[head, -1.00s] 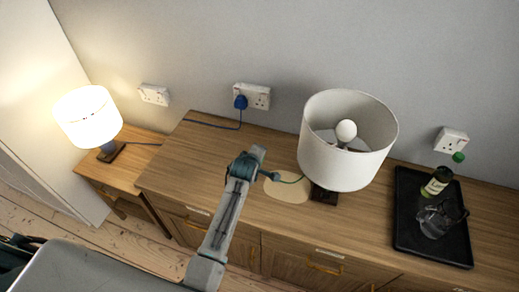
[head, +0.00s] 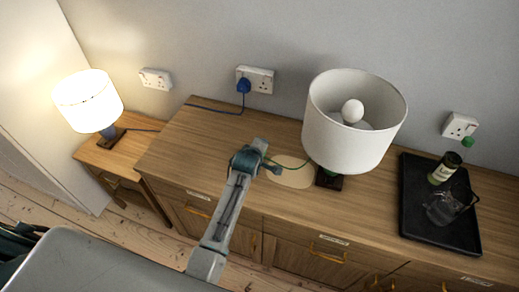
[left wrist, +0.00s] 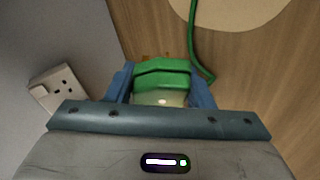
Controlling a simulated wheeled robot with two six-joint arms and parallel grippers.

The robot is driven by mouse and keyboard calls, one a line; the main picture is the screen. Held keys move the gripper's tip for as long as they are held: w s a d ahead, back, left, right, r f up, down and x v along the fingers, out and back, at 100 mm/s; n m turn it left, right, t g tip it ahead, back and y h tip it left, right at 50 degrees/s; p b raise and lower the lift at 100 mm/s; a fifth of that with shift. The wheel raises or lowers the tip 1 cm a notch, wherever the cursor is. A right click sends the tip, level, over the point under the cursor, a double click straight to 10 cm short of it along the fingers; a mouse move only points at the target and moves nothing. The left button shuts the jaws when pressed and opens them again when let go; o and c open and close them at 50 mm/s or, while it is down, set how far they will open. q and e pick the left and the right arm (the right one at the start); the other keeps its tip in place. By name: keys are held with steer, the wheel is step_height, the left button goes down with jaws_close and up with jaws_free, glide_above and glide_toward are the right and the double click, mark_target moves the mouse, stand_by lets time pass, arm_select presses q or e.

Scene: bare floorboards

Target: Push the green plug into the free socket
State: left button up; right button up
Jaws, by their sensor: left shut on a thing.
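The green plug (left wrist: 162,75) is held between the two blue fingers of my left gripper (left wrist: 162,88) in the left wrist view. In the head view my left gripper (head: 268,165) is over the left edge of a pale oval mat, and the plug is mostly hidden. A green cable (head: 288,164) runs from it to the base of the large unlit lamp (head: 355,120). A double wall socket (head: 264,81) at the back has a blue plug (head: 243,86) in its left outlet. Its right outlet is free.
A second socket (head: 155,79) is at left, near a lit lamp (head: 88,100). Another socket (head: 459,127) is at right, above a black tray (head: 412,215) with a bottle (head: 443,170) and glass jug (head: 441,212). The sideboard's left top is mostly clear.

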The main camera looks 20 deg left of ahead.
arm_select(q)
steer(key=o, duration=1.2)
steer(key=shift+c, duration=0.2)
arm_select(e)
steer(key=shift+s, duration=0.4)
arm_select(q)
steer(key=shift+s, duration=0.1)
steer(key=shift+s+r, duration=0.25)
steer(key=shift+s, duration=0.15)
steer(key=b+v, duration=0.2)
steer(key=v, duration=0.7)
steer(key=shift+s+r, duration=0.25)
steer(key=shift+r, duration=0.1)
arm_select(e)
step_height(320, 180, down, 2)
steer(key=shift+w+a+f, duration=0.1)
steer(key=shift+w+a, duration=0.05)
arm_select(q)
steer(key=shift+d, duration=0.1)
